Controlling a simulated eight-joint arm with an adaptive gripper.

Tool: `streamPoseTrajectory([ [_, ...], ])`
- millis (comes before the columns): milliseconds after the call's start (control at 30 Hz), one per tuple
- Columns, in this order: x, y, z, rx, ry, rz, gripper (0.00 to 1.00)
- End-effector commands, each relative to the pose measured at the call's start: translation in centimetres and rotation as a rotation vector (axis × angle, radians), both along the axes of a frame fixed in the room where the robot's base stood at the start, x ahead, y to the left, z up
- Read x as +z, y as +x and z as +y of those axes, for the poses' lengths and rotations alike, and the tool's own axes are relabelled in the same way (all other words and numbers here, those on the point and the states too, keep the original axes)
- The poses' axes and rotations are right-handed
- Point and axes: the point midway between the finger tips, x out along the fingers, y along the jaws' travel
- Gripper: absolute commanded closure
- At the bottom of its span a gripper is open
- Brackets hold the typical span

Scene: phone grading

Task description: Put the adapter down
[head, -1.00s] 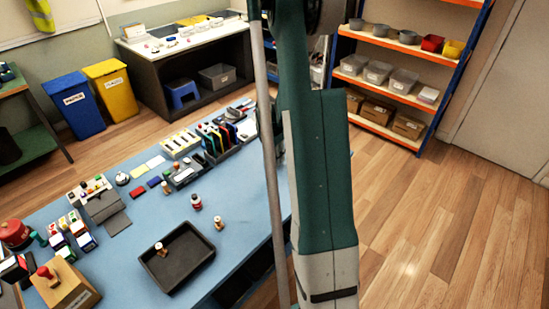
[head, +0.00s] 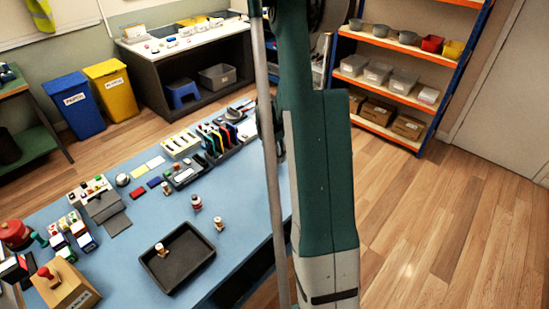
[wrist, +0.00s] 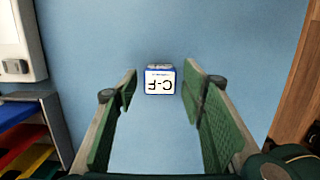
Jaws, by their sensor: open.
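The adapter (wrist: 160,80) is a small white and blue block marked "C-F", with the letters upside down in the wrist view. It appears on the blue table top (wrist: 95,55). My gripper (wrist: 160,72) is open, with one green-padded finger on each side of the adapter. Blue shows between the adapter and both fingers, so they look apart from it. The adapter's underside is hidden. In the head view my arm stands in front of the table's right end, and I cannot make out the gripper or the adapter there.
In the wrist view, a pale device (wrist: 22,40) is at top left, coloured folders (wrist: 25,140) at lower left, and wooden floor (wrist: 297,95) past the table's right edge. The head view shows a black tray (head: 190,277) and a small red-labelled bottle (head: 196,203).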

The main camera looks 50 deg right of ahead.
Motion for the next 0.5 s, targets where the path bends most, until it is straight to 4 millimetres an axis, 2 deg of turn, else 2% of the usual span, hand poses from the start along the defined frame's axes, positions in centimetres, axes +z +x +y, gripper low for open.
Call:
streamPoseTrajectory([
  [500, 7.0, 0.0, 1.1, 0.001, 0.0, 0.0, 0.59],
])
